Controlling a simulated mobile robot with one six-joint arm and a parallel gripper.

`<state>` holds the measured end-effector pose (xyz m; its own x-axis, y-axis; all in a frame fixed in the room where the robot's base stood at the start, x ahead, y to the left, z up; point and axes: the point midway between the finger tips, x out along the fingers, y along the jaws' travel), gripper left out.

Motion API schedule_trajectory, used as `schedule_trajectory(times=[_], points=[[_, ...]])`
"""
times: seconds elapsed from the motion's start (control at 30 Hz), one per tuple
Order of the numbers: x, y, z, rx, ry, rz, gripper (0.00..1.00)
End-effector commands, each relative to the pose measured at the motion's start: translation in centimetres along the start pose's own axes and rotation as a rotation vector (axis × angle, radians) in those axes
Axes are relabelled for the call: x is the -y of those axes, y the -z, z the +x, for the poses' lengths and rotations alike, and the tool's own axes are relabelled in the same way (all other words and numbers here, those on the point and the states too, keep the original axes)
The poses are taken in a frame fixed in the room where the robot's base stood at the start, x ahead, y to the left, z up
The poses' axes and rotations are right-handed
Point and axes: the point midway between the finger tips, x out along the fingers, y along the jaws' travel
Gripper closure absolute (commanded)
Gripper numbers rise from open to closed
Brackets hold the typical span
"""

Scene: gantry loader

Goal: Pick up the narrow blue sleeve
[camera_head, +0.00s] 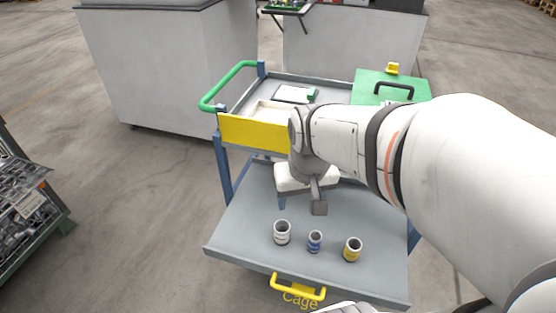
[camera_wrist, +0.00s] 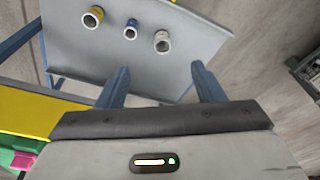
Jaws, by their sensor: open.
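The narrow blue sleeve (camera_head: 315,241) stands upright on the grey lower shelf (camera_head: 235,232) of the cart, between a wider white sleeve (camera_head: 282,232) and a yellow sleeve (camera_head: 352,249). In the wrist view the blue sleeve (camera_wrist: 131,29) shows between the yellow sleeve (camera_wrist: 93,17) and the white sleeve (camera_wrist: 162,41). My gripper (camera_head: 301,203) is above the shelf, behind the sleeves and apart from them. In the wrist view its two blue fingers (camera_wrist: 163,85) are spread with nothing between them.
The cart's upper tray has a yellow front panel (camera_head: 252,133) close to my wrist and a green handle (camera_head: 228,86). A green case (camera_head: 365,82) sits at its right. A yellow handle labelled Cage (camera_head: 298,287) is at the shelf's front. The shelf's left part is clear.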

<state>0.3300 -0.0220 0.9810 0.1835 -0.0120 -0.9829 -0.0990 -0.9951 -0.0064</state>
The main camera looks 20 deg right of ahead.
Motion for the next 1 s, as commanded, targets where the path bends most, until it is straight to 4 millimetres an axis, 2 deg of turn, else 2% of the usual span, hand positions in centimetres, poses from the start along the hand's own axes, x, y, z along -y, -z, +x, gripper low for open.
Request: schedule_trajectory(times=[0.03, 0.2, 0.3, 0.43, 0.5, 0.6, 1.0], points=[[-0.8, 0.5, 4.3, 0.027, -0.006, 0.045, 0.37], [-3.6, 3.0, 14.3, 0.09, -0.023, 0.206, 0.37], [-5.4, 4.0, 19.8, 0.122, -0.032, 0.293, 0.37], [-7.3, 4.6, 25.5, 0.153, -0.041, 0.384, 0.37], [-8.1, 4.7, 27.6, 0.166, -0.044, 0.418, 0.37], [-8.8, 4.9, 29.4, 0.174, -0.047, 0.449, 0.37], [-9.3, 4.3, 33.3, 0.18, -0.049, 0.463, 0.37]])
